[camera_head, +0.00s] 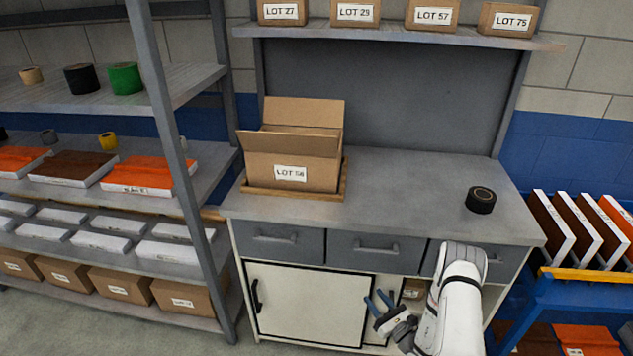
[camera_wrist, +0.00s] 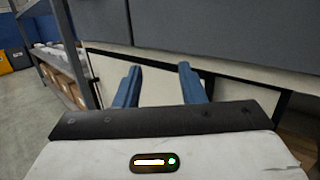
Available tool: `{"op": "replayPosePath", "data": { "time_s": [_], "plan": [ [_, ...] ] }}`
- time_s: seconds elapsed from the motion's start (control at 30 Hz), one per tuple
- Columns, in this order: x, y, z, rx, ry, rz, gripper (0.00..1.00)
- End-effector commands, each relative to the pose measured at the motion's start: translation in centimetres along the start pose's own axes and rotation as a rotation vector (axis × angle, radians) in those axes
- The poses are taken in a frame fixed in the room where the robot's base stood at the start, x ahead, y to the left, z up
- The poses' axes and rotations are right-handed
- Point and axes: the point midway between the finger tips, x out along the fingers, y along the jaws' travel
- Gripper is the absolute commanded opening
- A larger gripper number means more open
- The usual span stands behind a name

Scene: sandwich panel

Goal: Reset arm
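My gripper (camera_head: 379,302) is in front of the workbench's lower cabinet, below the drawers, at the end of my white arm. In the wrist view my gripper (camera_wrist: 158,82) shows two blue fingers spread apart with nothing between them. The fingers point toward the cabinet front, and I cannot tell how far from it they are.
The workbench (camera_head: 420,180) holds an open LOT 58 box (camera_head: 310,160) on a wooden tray (camera_head: 290,193) and a black tape roll (camera_head: 481,200). A shelving rack (camera_head: 175,120) stands left, a blue cart (camera_head: 570,300) with upright panels right. A cabinet opening (camera_head: 414,290) is beside my gripper.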

Motion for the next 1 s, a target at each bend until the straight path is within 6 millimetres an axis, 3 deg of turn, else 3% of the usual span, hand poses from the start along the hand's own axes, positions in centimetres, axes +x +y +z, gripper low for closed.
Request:
{"op": "replayPosePath", "data": {
  "time_s": [0.03, 0.2, 0.43, 0.67, 1.0],
  "plan": [
    [1.7, 0.4, 2.7, -0.019, -0.011, 0.078, 0.36],
    [5.3, 3.5, 10.2, -0.082, -0.015, 0.342, 0.36],
    [6.7, 8.6, 19.5, -0.223, 0.010, 0.687, 0.36],
    [4.8, 13.8, 27.2, -0.423, 0.065, 1.008, 0.36],
    [-1.9, 18.9, 35.2, -0.829, 0.196, 1.411, 0.36]
  ]
}}
